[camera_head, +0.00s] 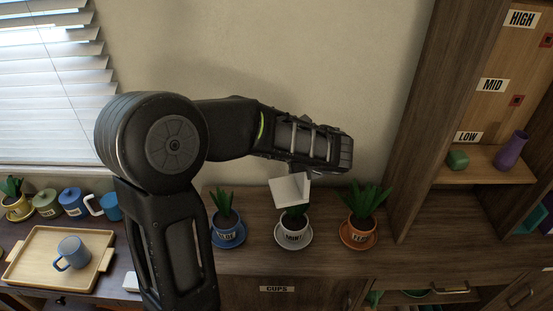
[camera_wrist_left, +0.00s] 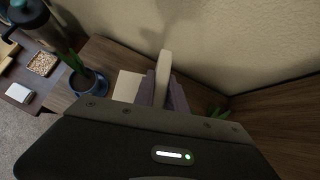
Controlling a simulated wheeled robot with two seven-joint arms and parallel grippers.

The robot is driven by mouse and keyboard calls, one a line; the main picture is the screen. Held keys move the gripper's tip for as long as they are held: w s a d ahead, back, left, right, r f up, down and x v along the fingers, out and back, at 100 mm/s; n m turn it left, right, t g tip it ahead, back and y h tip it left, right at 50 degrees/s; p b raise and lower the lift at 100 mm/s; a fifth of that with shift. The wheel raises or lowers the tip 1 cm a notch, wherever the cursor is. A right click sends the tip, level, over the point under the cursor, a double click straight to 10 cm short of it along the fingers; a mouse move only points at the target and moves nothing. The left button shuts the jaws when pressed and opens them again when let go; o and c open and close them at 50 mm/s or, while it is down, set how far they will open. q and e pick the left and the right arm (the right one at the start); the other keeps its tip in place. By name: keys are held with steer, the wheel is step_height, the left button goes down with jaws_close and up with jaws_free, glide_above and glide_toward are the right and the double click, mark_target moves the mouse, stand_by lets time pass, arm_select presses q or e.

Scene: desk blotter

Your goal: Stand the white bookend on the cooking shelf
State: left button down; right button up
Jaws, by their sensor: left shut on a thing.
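The white bookend (camera_head: 289,188) hangs in front of the wall, above the middle potted plant in the head view. My left gripper (camera_head: 305,170) reaches in from the left and is shut on it. In the left wrist view the bookend (camera_wrist_left: 128,87) shows as a flat pale plate and an upright pale edge between the fingers of my left gripper (camera_wrist_left: 163,95). A shelf unit (camera_head: 470,174) stands at the right, with HIGH, MID and LOW labels. No label reading "cooking" is legible. My right gripper is out of view.
Three potted plants on saucers stand on the cabinet top (camera_head: 335,262): blue pot (camera_head: 229,234), white pot (camera_head: 293,233), orange pot (camera_head: 360,232). A green block (camera_head: 457,160) and purple vase (camera_head: 511,150) occupy the LOW shelf. A tray (camera_head: 30,262) with a blue mug (camera_head: 73,251) lies left.

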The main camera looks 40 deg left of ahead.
arm_select(q)
steer(key=d+f+m+t+h+b, duration=0.1)
steer(key=d+f+m+h+b, duration=0.2)
steer(key=d, duration=0.5)
steer(key=w+d+f+m+t+h+b, duration=0.1)
steer(key=d+f+m+t+h+b, duration=0.1)
steer(key=d+f+m+b, duration=0.4)
steer(key=shift+d+f+m+h, duration=0.3)
steer(key=shift+d+m+h, duration=0.4)
steer(key=shift+d+h, duration=0.3)
steer(key=shift+w+d, duration=0.1)
steer(key=shift+d, duration=0.05)
